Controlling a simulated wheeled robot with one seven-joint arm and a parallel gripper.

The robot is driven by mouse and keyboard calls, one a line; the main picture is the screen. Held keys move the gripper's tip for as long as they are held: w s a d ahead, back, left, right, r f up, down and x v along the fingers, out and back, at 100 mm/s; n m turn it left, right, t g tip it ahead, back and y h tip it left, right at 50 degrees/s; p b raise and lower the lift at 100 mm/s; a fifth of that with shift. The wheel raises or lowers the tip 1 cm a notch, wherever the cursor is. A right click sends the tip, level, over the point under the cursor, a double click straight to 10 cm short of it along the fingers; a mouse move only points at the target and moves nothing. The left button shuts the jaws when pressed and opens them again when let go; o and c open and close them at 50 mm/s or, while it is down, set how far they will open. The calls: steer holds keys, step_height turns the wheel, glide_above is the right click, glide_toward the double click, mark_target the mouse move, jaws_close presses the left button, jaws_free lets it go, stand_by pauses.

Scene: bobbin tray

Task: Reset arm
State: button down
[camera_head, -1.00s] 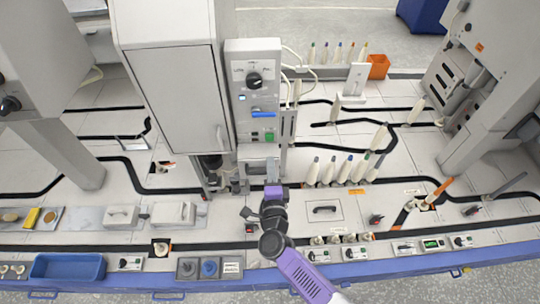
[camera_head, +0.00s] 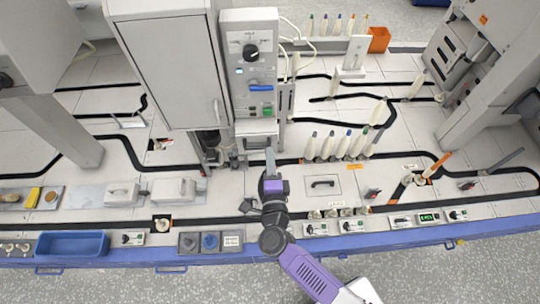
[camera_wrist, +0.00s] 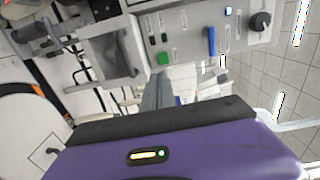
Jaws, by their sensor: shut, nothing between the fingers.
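My gripper (camera_head: 270,160) is held above the front part of the white table, in front of the grey control panel (camera_head: 249,65). Its fingers point away toward the panel's lower end and are together, with nothing between them. In the wrist view my gripper (camera_wrist: 155,92) shows its closed grey fingers beyond the purple housing. The same panel, with a green button, a blue lever and a black knob, fills the top of the wrist view (camera_wrist: 200,35). My purple and grey arm comes in from the bottom right.
Several white bobbins (camera_head: 345,144) stand right of my gripper. A blue tray (camera_head: 72,244), grey blocks (camera_head: 174,191) and switch boxes (camera_head: 205,242) line the front left. An orange bin (camera_head: 379,40) stands at the back. A tall grey cabinet (camera_head: 168,70) rises left of the panel.

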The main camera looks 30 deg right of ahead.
stand_by(0.4)
steer(key=s+a+r+n+t+y, duration=0.3)
steer(key=a+r+n+y, duration=0.1)
steer(key=r+n, duration=0.4)
steer(key=s+d+r+n+g+y, duration=0.1)
steer(key=s+r+n, duration=0.2)
steer(key=s, duration=0.7)
steer(key=s+d+r+n+g+y, duration=0.1)
steer(key=s+d+r+n+g, duration=0.1)
steer(key=s+n, duration=0.4)
steer(key=s+d+r+n+g, duration=0.1)
steer(key=s+r+n, duration=0.3)
steer(key=s, duration=1.1)
steer(key=shift+s+d+r+n+g+y, duration=0.3)
steer(key=shift+d+r+n+g+y, duration=0.1)
steer(key=shift+n, duration=0.3)
stand_by(3.0)
